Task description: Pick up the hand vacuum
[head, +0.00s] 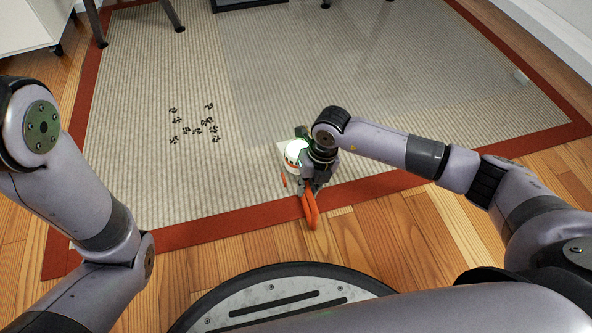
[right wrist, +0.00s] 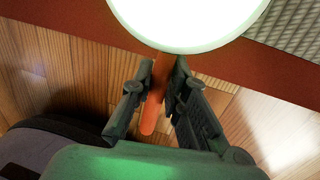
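The hand vacuum (head: 296,153) has a rounded white body and an orange handle (head: 311,210). It is at the near edge of the rug, with the handle pointing toward my base. My right gripper (head: 312,186) is down over it and hides part of it. In the right wrist view, the white body (right wrist: 190,22) fills the top. The orange handle (right wrist: 152,108) lies between the two fingers of my right gripper (right wrist: 163,75), which are closed in close against its sides. My left arm shows at the left; its gripper is out of view.
The ribbed beige rug (head: 150,100) has a red border (head: 190,236). Several small dark bits (head: 187,130) lie on it, left of the vacuum. A white cabinet (head: 25,22) on casters and dark furniture legs stand at the far left. Bare wood floor (head: 400,245) is at the near right.

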